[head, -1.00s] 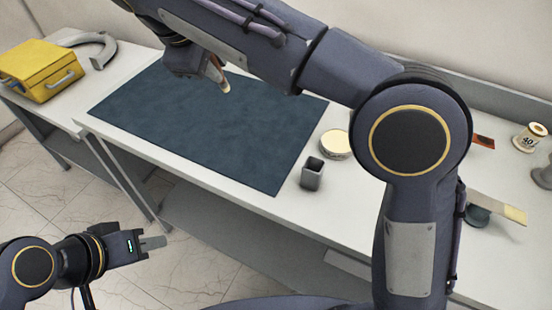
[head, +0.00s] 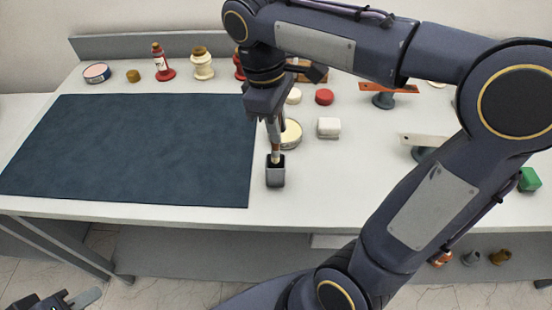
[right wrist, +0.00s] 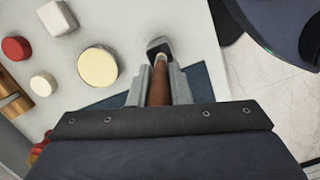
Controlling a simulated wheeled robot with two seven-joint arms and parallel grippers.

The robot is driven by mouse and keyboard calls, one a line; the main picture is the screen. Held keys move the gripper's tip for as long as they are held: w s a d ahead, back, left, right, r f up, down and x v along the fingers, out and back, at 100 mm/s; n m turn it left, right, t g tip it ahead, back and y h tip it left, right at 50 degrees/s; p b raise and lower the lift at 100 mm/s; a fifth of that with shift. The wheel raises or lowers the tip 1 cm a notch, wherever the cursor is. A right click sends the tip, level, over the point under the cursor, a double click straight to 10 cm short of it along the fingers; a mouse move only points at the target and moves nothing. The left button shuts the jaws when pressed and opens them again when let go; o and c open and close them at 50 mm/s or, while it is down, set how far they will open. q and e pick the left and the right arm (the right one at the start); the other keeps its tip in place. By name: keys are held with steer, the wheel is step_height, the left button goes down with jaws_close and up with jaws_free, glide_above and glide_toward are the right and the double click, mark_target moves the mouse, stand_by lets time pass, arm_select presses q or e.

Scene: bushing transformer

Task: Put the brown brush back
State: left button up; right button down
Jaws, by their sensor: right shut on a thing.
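My right gripper (head: 274,128) is shut on the brown brush (head: 276,142) and holds it upright, pale bristle end down, over the small grey square cup (head: 275,179). The bristle end is at the cup's mouth; how far it is inside is hard to tell. In the right wrist view, the brown brush handle (right wrist: 159,84) lies between the fingers of the gripper (right wrist: 160,76), and its tip meets the dark opening of the cup (right wrist: 158,46). My left gripper (head: 82,299) is at the bottom left corner, away from the table, and partly cut off.
A dark blue mat (head: 130,150) covers the table left of the cup. A round cream-topped tin (head: 291,134) stands just behind the cup, with a white block (head: 329,127) and a red round lid (head: 324,97) beyond. Bottles line the back.

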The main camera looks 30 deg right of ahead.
mark_target(277, 149)
step_height(277, 149, down, 7)
steer(key=shift+r, duration=0.15)
stand_by(0.4)
steer(key=c, duration=1.3)
jaws_free()
steer(key=shift+b, duration=0.3)
steer(key=shift+c, duration=0.2)
